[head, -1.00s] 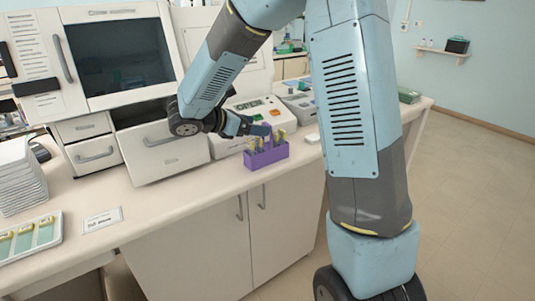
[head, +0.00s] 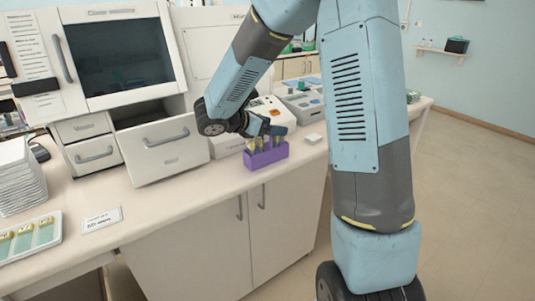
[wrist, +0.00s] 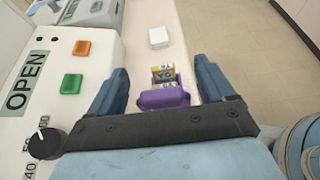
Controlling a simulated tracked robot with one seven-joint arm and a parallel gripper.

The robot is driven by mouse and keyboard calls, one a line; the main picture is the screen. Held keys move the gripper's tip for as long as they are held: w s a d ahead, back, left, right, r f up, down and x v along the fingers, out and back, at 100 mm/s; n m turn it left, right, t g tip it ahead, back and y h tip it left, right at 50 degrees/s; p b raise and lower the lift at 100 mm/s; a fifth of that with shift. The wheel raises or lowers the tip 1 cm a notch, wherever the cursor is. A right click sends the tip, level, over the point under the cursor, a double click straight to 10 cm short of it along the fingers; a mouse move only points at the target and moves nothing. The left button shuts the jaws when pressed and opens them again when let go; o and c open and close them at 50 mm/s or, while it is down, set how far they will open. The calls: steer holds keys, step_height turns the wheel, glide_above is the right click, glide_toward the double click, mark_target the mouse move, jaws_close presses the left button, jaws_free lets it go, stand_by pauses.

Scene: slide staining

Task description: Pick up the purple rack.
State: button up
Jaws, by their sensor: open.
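The purple rack (head: 266,157) stands upright on the counter beside the small white device, holding slides with yellow labels. In the wrist view the rack (wrist: 163,98) shows between my two blue fingers, with yellow-labelled slides (wrist: 163,76) rising from it. My gripper (head: 268,130) is open, with its fingers around the slides at the top of the rack. In the wrist view my gripper (wrist: 160,88) has a gap on each side of the rack. The rack's lower part is hidden in that view.
The white device (wrist: 60,80) with orange and green buttons is close on the left. A small white block (wrist: 158,37) lies beyond the rack. An open drawer (head: 163,150) juts out to the left. The counter (head: 190,195) in front is clear.

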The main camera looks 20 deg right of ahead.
steer(key=shift+c, duration=0.3)
steer(key=c, duration=1.3)
steer(key=shift+r, duration=0.15)
